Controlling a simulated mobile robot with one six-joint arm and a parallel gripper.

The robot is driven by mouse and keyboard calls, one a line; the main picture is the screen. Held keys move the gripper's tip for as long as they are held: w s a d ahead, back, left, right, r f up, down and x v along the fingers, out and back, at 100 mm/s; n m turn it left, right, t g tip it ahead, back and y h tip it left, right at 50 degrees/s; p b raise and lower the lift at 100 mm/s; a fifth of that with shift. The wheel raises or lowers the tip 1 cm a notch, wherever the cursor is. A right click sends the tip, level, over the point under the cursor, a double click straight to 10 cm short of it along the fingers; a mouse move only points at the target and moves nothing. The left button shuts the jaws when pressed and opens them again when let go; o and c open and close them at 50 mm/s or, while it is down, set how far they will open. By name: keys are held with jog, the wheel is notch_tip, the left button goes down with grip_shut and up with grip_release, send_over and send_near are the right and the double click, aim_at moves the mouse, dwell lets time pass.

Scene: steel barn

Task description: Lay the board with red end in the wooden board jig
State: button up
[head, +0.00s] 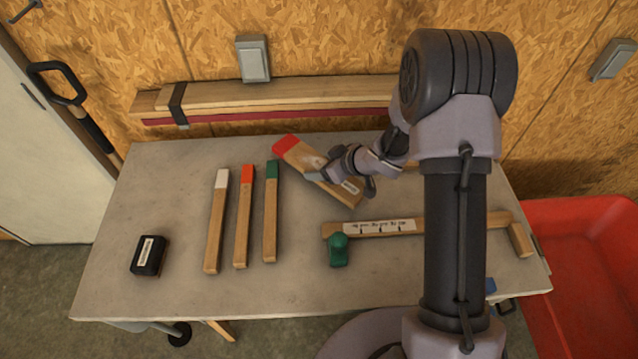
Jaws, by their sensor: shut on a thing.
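The board with red end (302,157) is held slantwise over the back middle of the table, its red end at the upper left. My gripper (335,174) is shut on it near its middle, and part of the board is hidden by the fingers. The wooden board jig (428,226) lies on the right half of the table, with a white marked strip on it, a green knob at its left end and a wooden block at its right end. My arm hides part of the jig. The held board is behind and left of the jig, apart from it.
Three narrow boards lie side by side on the left: white-ended (216,225), orange-red-ended (243,220) and green-ended (271,215). A black box (148,255) sits at front left. Strapped planks (260,95) lie along the back wall. A red bin (590,270) stands at right. The front middle table is clear.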

jog(key=shift+f+b, duration=0.7)
jog(key=shift+f, duration=1.15)
jog(key=o, duration=1.5)
jog(key=shift+o, duration=0.2)
